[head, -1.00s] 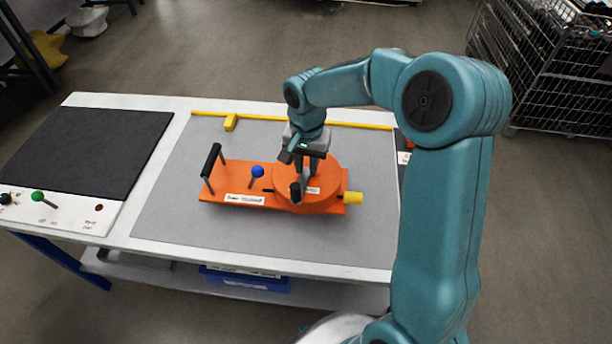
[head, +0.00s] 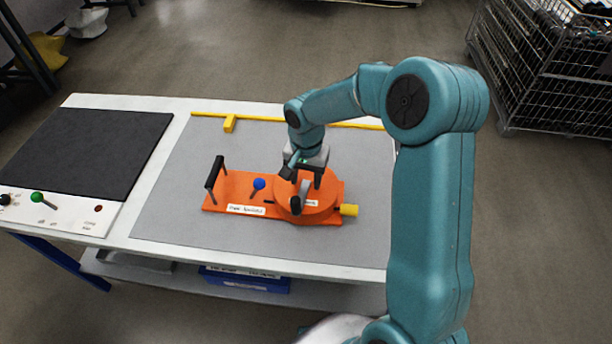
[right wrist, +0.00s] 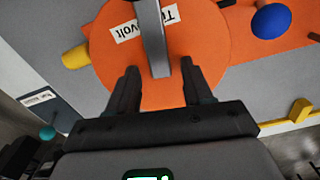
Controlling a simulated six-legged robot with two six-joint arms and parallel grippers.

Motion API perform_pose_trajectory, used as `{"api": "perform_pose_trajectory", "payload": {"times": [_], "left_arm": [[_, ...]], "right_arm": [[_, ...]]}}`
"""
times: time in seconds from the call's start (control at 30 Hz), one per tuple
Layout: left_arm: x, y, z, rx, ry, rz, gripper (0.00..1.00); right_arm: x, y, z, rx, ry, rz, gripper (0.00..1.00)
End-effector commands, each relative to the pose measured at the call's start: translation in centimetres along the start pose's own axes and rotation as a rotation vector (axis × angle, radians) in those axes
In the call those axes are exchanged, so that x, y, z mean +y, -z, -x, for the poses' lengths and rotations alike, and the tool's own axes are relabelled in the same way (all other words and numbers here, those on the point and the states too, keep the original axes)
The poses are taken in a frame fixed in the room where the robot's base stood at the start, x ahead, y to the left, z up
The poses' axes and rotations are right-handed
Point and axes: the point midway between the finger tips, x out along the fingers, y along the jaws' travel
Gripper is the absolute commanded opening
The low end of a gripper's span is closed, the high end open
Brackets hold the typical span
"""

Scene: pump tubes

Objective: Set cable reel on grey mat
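The orange cable reel (head: 235,190) rests on the right part of the grey mat (head: 190,235). It has a flat plate, a black handle (head: 215,172), a blue knob (head: 259,184), a yellow knob (head: 349,210) and a round drum (right wrist: 205,40) with a grey bar across it (right wrist: 154,35). My right gripper (right wrist: 162,85) is low over the drum, with its two fingers on either side of the grey bar. Gaps show between the bar and both fingers, so it looks open. The gripper hides part of the drum in the head view. My left gripper is out of view.
A yellow bar (head: 275,121) with a yellow block (head: 230,123) lies along the mat's back edge. A black mat (head: 85,150) and a control panel with a green knob (head: 37,197) are at the left. A blue bin (head: 245,280) sits underneath. The mat's front is clear.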

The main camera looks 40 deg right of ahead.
Motion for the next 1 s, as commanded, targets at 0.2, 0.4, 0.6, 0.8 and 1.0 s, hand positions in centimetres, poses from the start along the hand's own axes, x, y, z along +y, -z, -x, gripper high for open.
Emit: {"api": "perform_pose_trajectory", "payload": {"times": [0.2, 0.4, 0.6, 0.8, 1.0], "left_arm": [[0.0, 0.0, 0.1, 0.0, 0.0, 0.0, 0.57], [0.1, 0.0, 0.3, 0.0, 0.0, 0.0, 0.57], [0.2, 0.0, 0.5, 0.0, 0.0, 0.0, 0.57], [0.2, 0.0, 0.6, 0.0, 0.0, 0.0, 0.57], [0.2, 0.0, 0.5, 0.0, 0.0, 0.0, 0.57]], "right_arm": [[-0.1, 0.1, 2.2, 0.006, 0.004, 0.0, 0.5], [-0.1, 0.1, 6.9, 0.005, 0.005, 0.0, 0.5], [-0.1, 0.1, 10.6, 0.003, 0.002, 0.0, 0.5], [0.0, 0.0, 12.0, 0.001, 0.001, 0.001, 0.5], [0.0, 0.0, 12.1, 0.0, 0.0, 0.0, 0.5]]}}
